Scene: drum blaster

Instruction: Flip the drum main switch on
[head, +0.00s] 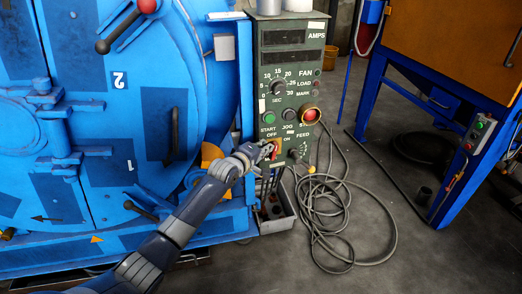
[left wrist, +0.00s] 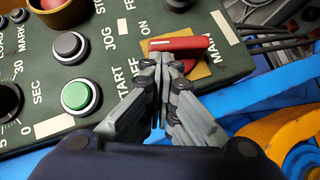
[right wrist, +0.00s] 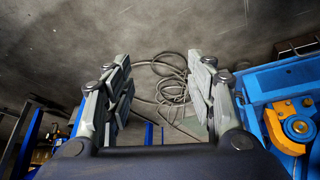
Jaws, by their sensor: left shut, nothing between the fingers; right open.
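The main switch is a red handle (left wrist: 180,43) on a yellow plate (left wrist: 203,68), low on the green control panel (head: 292,90). OFF and ON labels lie on one side of it and MAIN on the other. The red handle also shows in the head view (head: 277,147), partly behind my left gripper (head: 266,148). In the left wrist view my left gripper (left wrist: 168,62) is shut and empty, its tips right by the handle; I cannot tell if they touch. My right gripper (right wrist: 159,60) is open and empty, away from the panel, and shows only in the right wrist view.
The panel also bears a green start button (left wrist: 80,95), a black jog button (left wrist: 70,46) and a red knob (head: 310,115). The blue drum machine (head: 120,80) stands to the left. Cables (head: 345,215) lie coiled on the floor. A blue-framed orange machine (head: 440,35) stands right.

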